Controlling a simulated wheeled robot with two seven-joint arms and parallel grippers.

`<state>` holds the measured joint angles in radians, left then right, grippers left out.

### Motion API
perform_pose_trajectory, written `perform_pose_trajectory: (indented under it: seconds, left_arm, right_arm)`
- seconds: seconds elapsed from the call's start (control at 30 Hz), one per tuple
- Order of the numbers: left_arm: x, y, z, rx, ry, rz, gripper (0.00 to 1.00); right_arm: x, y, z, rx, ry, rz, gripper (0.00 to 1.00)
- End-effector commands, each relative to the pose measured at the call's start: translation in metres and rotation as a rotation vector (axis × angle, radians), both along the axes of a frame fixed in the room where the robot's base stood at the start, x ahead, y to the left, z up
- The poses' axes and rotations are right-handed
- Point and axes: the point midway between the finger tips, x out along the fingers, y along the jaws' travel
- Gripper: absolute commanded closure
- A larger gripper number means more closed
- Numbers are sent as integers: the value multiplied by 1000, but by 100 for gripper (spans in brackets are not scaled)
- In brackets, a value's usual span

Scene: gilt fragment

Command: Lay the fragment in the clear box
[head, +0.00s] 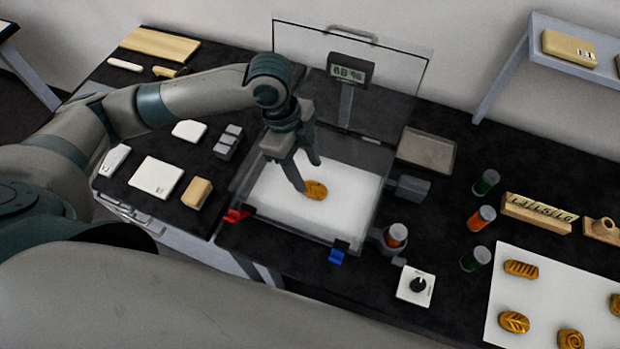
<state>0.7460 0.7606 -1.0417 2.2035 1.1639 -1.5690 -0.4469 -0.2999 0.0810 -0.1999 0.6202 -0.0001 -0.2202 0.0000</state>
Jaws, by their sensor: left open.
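The clear box (372,212) stands open on the dark bench, its transparent lid raised at the back. A white pad (345,214) covers its floor. A small gilt oval fragment (316,190) lies on the pad near its middle. My left gripper (309,176) reaches down into the box with its fingers apart. One fingertip is right at the left edge of the fragment; I cannot tell whether it touches. The fingers do not close around it. My right gripper is not in view.
Several other gilt pieces (515,322) lie on a white sheet (548,290) at right. Capped jars (481,218) and a dial box (415,286) stand right of the box. A humidity display (349,71) rises behind.

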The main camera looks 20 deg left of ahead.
Motion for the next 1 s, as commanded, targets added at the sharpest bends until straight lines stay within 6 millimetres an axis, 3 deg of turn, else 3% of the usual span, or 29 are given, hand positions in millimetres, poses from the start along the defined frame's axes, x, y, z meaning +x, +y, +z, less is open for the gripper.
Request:
perform_pose_trajectory:
  seconds: [0.2, 0.4, 1.0]
  left_arm:
    - [2, 10, 36, -1, -5, 0, 51]
    - [3, 16, 57, 0, -2, 1, 51]
    - [2, 17, 63, 0, 1, 1, 51]
  right_arm:
    - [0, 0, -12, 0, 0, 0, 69]
    - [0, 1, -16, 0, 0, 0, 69]
    - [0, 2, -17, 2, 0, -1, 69]
